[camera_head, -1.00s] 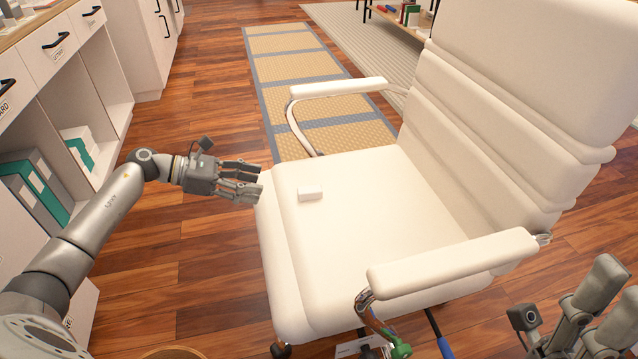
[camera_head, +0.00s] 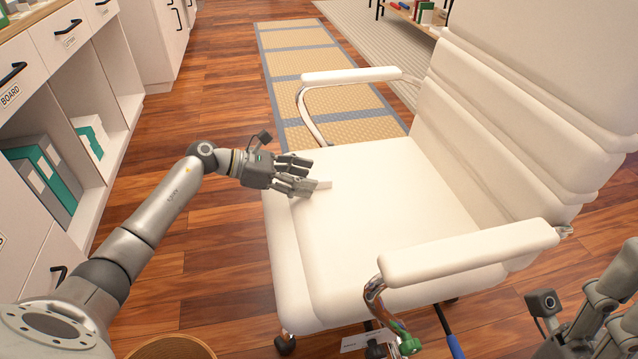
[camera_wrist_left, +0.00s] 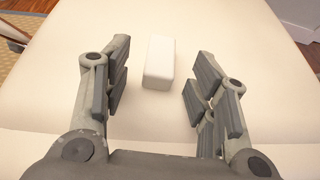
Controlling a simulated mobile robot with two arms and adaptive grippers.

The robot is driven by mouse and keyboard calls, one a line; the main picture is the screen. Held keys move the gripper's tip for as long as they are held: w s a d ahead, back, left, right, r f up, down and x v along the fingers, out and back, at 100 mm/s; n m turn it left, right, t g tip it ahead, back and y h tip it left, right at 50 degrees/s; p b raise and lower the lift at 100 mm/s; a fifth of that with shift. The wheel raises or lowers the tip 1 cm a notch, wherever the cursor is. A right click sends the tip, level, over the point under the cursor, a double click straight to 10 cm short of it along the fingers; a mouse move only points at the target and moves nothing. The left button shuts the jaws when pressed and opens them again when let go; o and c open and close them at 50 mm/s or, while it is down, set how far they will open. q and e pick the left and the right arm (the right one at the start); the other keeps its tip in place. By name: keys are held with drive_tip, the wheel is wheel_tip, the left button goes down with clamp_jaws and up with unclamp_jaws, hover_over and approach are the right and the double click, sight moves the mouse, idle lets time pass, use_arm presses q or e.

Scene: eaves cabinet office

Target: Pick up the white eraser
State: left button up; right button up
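The white eraser (camera_wrist_left: 159,62) lies on the white seat of the office chair (camera_head: 390,215). In the left wrist view my left gripper (camera_wrist_left: 158,90) is open, with one finger on each side of the eraser and gaps to both. The eraser sits between the fingertips, closer to the left finger, and its far end reaches past them. In the head view the left gripper (camera_head: 302,176) is over the seat's left edge and hides part of the eraser (camera_head: 323,183). My right gripper (camera_head: 601,309) is at the lower right, partly cut off, away from the eraser.
The chair's armrests (camera_head: 352,76) and (camera_head: 468,253) flank the seat, and its backrest (camera_head: 530,120) rises at the right. A white cabinet (camera_head: 80,110) with shelves and binders stands at the left. Wooden floor (camera_head: 215,100) lies between cabinet and chair.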

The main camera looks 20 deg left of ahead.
use_arm(q)
drive_tip(key=shift+s+f, duration=0.1)
drive_tip(key=shift+f, duration=0.2)
drive_tip(key=shift+c, duration=0.4)
drive_tip(key=c, duration=0.8)
drive_tip(key=shift+c, duration=0.2)
